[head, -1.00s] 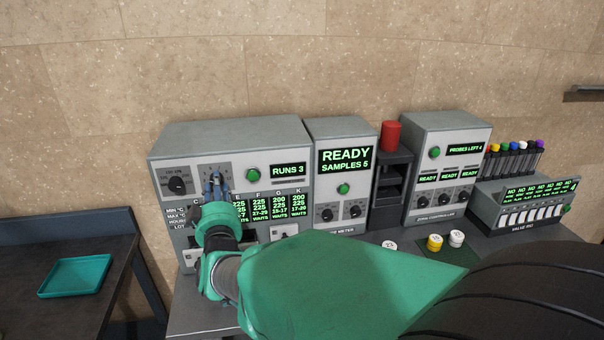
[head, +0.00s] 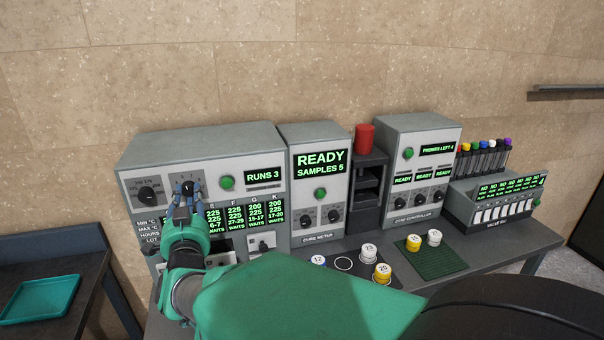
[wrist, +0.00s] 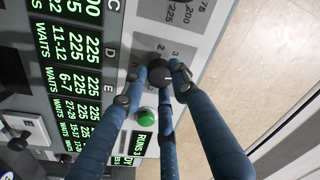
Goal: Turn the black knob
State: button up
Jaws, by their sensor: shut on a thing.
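My gripper (head: 187,190) has blue fingers and is at the second knob on the front of the left grey machine (head: 200,147). In the wrist view, the fingers (wrist: 158,80) are closed around the black knob (wrist: 155,62), which sits below a small numbered dial scale. In the head view the fingers mostly cover that knob. Another black knob (head: 148,196) is uncovered to the left on the same panel, on a temperature-like scale.
A green button (head: 226,183) and a RUNS 3 display (head: 264,176) are right of the gripper. A lit table of values is below. A CURE METER box (head: 320,165) stands to the right. Numbered pots, including pot 20 (head: 382,273), stand on the bench. A teal tray (head: 40,298) lies left.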

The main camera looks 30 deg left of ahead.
jog(key=m, duration=0.6)
jog(key=shift+r+m+t+h, duration=0.15)
jog(key=shift+m+t+h, duration=0.15)
jog(key=shift+m+t, duration=0.1)
jog(key=o, duration=1.1)
jog(key=shift+o, duration=0.2)
jog(key=shift+s, duration=0.1)
jog(key=shift+s+d, duration=0.1)
jog(key=shift+d, duration=0.05)
jog(key=v, duration=1.1)
jog(key=shift+d, duration=0.2)
jog(key=shift+s, duration=0.15)
